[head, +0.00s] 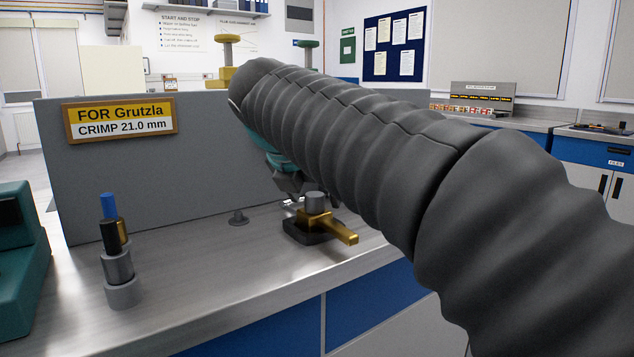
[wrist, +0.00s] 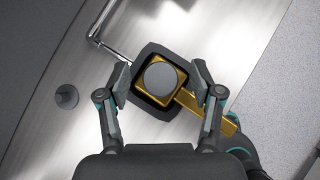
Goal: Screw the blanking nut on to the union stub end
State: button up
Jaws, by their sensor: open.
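A brass block with a round grey top (head: 315,201) and a brass side lever (head: 345,234) sits in a black square holder (head: 305,236) on the bench. It looks like the blanking nut, but I cannot be sure. In the wrist view its grey top (wrist: 161,78) lies between the fingers of my gripper (wrist: 162,83). The gripper is open, one finger on each side, with no clear contact visible.
A grey upright panel (head: 170,185) with a yellow and white sign (head: 121,117) stands behind. Stacked grey cylinders with blue, black and brass pieces (head: 117,265) stand at the left, beside a teal machine (head: 22,265). The bench's front edge is close to the holder.

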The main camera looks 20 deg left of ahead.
jog(key=shift+w+f, duration=0.15)
jog(key=shift+f, duration=0.05)
grip_shut()
dwell(0.4)
jog(key=m+g+h, duration=0.1)
jog(key=m+h, duration=0.2)
jog(key=m, duration=0.1)
jog(key=shift+w+m, duration=0.1)
jog(key=shift+m, duration=0.3)
jog(key=m+g+h, duration=0.1)
jog(key=m+h, duration=0.1)
jog(key=m, duration=0.1)
jog(key=shift+g, duration=0.3)
jog(key=shift+m+g+h, duration=0.4)
jog(key=shift+m+g, duration=0.2)
jog(key=shift+m, duration=0.5)
